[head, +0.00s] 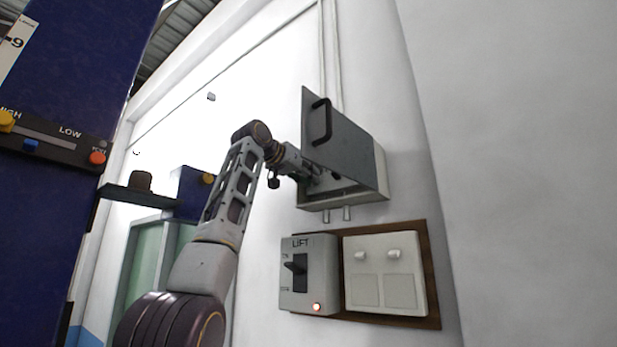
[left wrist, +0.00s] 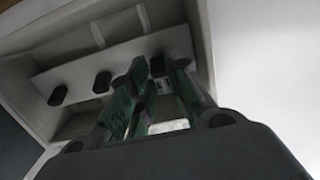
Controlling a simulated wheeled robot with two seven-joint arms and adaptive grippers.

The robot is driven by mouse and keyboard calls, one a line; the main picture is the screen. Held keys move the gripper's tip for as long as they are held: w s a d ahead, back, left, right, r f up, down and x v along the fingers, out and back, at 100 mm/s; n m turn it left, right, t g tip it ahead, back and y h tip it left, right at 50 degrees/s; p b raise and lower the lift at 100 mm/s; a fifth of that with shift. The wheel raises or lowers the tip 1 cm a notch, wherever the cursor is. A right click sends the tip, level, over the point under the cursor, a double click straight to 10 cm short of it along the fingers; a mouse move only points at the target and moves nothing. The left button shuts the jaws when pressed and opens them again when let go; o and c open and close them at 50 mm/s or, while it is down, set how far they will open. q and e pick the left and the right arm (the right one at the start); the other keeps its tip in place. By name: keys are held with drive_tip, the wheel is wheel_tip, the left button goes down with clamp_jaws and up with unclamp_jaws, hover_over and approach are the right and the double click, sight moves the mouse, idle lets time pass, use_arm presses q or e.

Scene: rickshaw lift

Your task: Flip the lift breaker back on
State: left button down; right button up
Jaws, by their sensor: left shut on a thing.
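A grey breaker box (head: 381,172) is mounted on the white wall in the head view, its dark grey door (head: 345,152) with a black handle swung open. My left gripper (head: 314,178) reaches into the box from the left, partly hidden by the door. In the left wrist view, a pale panel (left wrist: 122,58) inside the box carries several dark breaker switches (left wrist: 102,82). There, my left gripper (left wrist: 160,80) is shut on one dark breaker switch (left wrist: 157,65) between its greenish fingers. Which breaker is the lift one, I cannot read. My right gripper is out of view.
Below the box, a LIFT switch (head: 308,273) with a dark lever and a lit orange lamp sits on a wooden board (head: 431,272) beside a white double switch plate (head: 385,272). A dark blue unit (head: 60,200) with sliders fills the left. The right wall is bare.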

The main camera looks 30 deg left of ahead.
use_arm(q)
drive_tip(key=shift+r, duration=0.1)
idle(0.3)
drive_tip(key=c, duration=1.4)
unclamp_jaws()
drive_tip(key=shift+o, duration=0.2)
drive_tip(key=shift+s, duration=0.15)
drive_tip(key=s+a+r, duration=0.1)
drive_tip(key=s, duration=1)
drive_tip(key=shift+s, duration=0.3)
